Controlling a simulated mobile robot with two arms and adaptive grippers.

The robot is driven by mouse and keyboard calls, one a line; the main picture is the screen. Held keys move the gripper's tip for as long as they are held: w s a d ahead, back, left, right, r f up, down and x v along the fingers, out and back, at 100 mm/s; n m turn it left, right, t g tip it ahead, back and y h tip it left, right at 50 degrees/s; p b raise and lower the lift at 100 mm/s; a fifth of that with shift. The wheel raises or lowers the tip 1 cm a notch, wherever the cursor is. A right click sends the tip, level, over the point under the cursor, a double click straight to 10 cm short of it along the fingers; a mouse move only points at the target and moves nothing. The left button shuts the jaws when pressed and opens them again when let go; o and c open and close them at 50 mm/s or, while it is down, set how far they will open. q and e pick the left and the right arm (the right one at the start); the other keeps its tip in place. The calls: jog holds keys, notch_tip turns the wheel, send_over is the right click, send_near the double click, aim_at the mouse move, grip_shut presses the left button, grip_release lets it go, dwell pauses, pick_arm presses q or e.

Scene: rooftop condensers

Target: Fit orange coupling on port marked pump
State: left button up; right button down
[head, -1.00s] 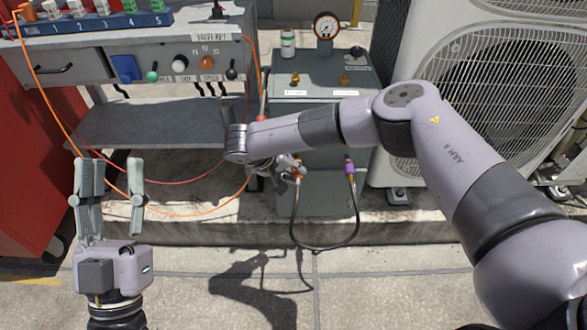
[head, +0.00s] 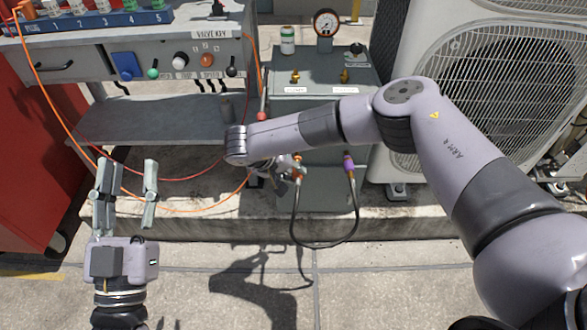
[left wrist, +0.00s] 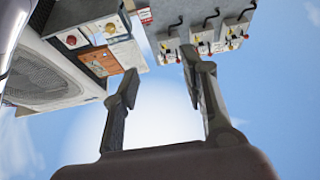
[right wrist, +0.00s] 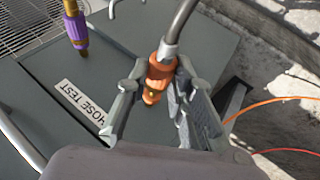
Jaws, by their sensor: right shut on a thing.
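The orange coupling (head: 298,166) is on one end of a dark hose (head: 327,247), in front of the grey cabinet. My right gripper (head: 286,171) is shut on it; in the right wrist view the orange coupling (right wrist: 161,72) lies between the fingers, with a brass tip showing below. I cannot tell if the tip touches anything. A purple coupling (head: 349,164) is on the hose's other end. Two brass ports, left (head: 295,77) and right (head: 345,76), stand on the cabinet top with white labels too small to read. My left gripper (head: 127,170) is open and empty, low at the left.
The grey cabinet (head: 310,60) carries a gauge (head: 326,23) and a white-green bottle (head: 287,40) behind the ports. A bench (head: 120,55) with knobs stands left, with thin orange and red lines looping below it. A condenser (head: 490,90) stands right. A "HOSE TEST" label (right wrist: 83,108) shows below.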

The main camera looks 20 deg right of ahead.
jog(key=shift+s+a, duration=0.1)
jog(key=shift+s, duration=0.25)
jog(key=shift+s+a+p, duration=0.15)
jog(key=shift+s+p, duration=0.4)
jog(key=shift+p, duration=0.05)
pick_arm(q)
notch_tip(320, 180, down, 7)
jog(key=w+g+y, duration=0.1)
jog(key=g, duration=0.3)
jog(key=shift+w+a+f+g+y, duration=0.2)
jog(key=shift+w+a+g+y, duration=0.1)
jog(key=shift+w, duration=0.1)
pick_arm(e)
jog(key=shift+s+a, duration=0.1)
jog(key=shift+s, duration=0.3)
jog(key=c, duration=2)
grip_release()
jog(key=shift+c, duration=0.2)
grip_shut()
